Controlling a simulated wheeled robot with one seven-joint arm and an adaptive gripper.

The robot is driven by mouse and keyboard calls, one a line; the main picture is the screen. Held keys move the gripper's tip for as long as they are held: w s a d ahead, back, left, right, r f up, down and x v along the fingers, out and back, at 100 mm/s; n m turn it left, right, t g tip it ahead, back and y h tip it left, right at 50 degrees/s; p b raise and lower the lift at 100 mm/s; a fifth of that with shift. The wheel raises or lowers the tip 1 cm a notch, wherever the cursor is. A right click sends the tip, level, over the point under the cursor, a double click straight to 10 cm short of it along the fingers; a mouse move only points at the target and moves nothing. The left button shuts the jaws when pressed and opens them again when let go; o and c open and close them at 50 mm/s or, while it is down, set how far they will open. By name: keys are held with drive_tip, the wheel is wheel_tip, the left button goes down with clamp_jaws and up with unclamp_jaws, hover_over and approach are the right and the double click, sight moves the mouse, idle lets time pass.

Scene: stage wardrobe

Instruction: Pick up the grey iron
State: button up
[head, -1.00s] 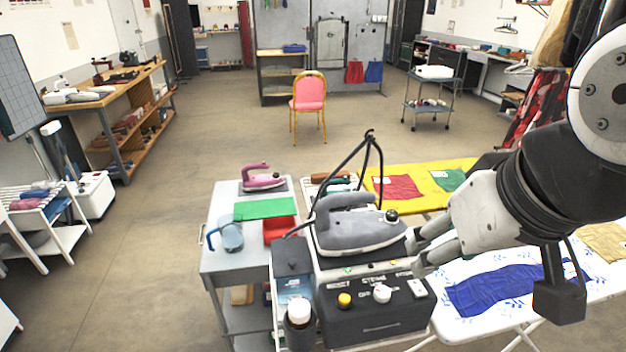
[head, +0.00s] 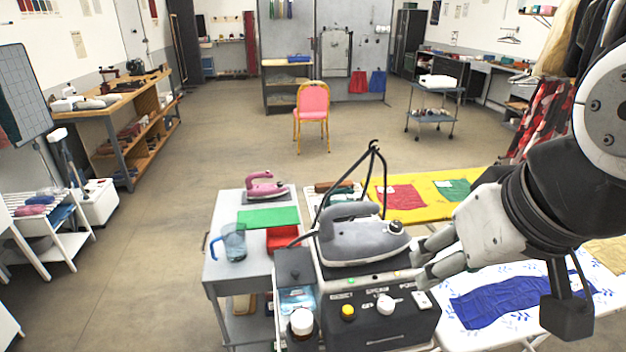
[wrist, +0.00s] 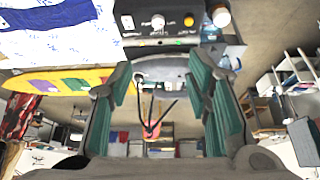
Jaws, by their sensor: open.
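The grey iron (head: 356,238) sits on top of a dark steam station (head: 372,318) with a yellow and a white knob. Its handle is on top, and a dark cord rises behind it in a loop. My gripper (head: 428,262) is at the right of the iron in the head view, close to its right end. In the wrist view my gripper (wrist: 168,100) is open, with green-lined fingers apart and the iron (wrist: 165,68) showing between and beyond them. I cannot tell whether a finger touches the iron.
A pink iron (head: 265,185), green cloth (head: 268,217) and blue jug (head: 232,242) are on the grey cart at left. A white bottle (head: 301,322) stands by the station. Ironing boards with a yellow cover (head: 420,210) and blue cloth (head: 490,304) lie behind and right.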

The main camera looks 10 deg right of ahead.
drive_tip(key=n+g+b, duration=0.2)
drive_tip(key=n+g, duration=0.1)
drive_tip(key=n, duration=1.6)
hover_over(353, 204)
drive_tip(key=s, duration=0.2)
drive_tip(key=x, duration=0.4)
drive_tip(key=p+x, duration=0.1)
drive_tip(key=x, duration=0.3)
drive_tip(key=p+x, duration=0.1)
drive_tip(key=x, duration=0.4)
drive_tip(key=shift+s+f, duration=0.2)
drive_tip(key=shift+s, duration=0.15)
drive_tip(key=shift+r, duration=0.1)
clamp_jaws()
